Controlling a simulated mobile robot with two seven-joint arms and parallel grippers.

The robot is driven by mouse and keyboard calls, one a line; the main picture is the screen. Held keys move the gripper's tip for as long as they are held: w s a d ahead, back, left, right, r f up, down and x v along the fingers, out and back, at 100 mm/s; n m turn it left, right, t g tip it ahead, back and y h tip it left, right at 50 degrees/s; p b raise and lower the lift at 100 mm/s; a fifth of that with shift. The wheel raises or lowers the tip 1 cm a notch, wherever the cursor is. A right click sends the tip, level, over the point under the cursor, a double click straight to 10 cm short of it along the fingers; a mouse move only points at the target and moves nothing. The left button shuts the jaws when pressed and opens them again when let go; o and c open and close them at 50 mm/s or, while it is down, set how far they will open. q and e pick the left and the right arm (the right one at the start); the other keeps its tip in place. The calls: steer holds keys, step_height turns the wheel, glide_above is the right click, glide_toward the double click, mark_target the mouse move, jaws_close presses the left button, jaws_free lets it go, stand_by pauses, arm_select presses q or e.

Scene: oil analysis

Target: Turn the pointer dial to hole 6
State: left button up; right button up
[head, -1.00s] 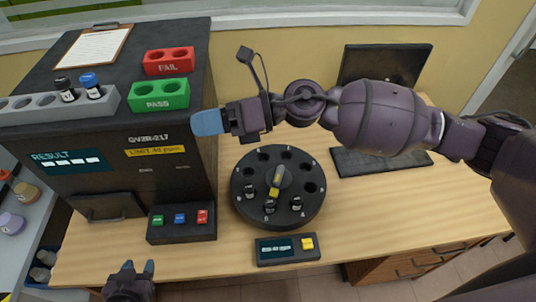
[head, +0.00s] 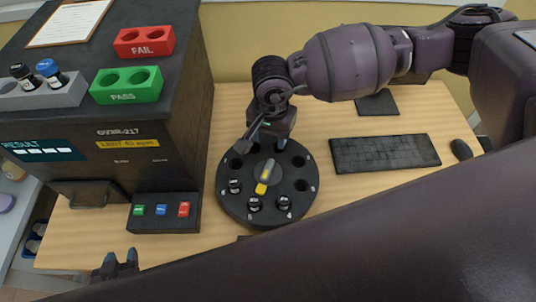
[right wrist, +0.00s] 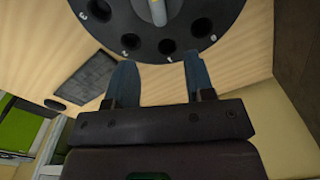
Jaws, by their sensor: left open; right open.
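The round black dial (head: 228,209) stands on the wooden table, with holes around its rim and small dark vials in several front holes. Its grey pointer (head: 267,171) has a yellow end aimed toward the front, slightly left; which hole number it marks cannot be read. My right gripper (head: 266,142) points down at the dial's far edge, its tips partly hidden. In the right wrist view my right gripper (right wrist: 161,75) is open and empty, its blue fingers beside the numbered disc rim (right wrist: 190,49). My left gripper (head: 117,260) is open and empty at lower left.
The black analyser (head: 130,170) stands left of the dial, with a button box (head: 163,225) in front. Red FAIL (head: 144,41) and green PASS (head: 126,85) racks sit on it. A keyboard (head: 385,153) lies right. My dark arm link covers the front right.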

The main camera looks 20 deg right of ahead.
mark_target(270, 162)
step_height(270, 162, down, 11)
steer(key=shift+s+a+r, duration=0.1)
stand_by(0.5)
jaws_close()
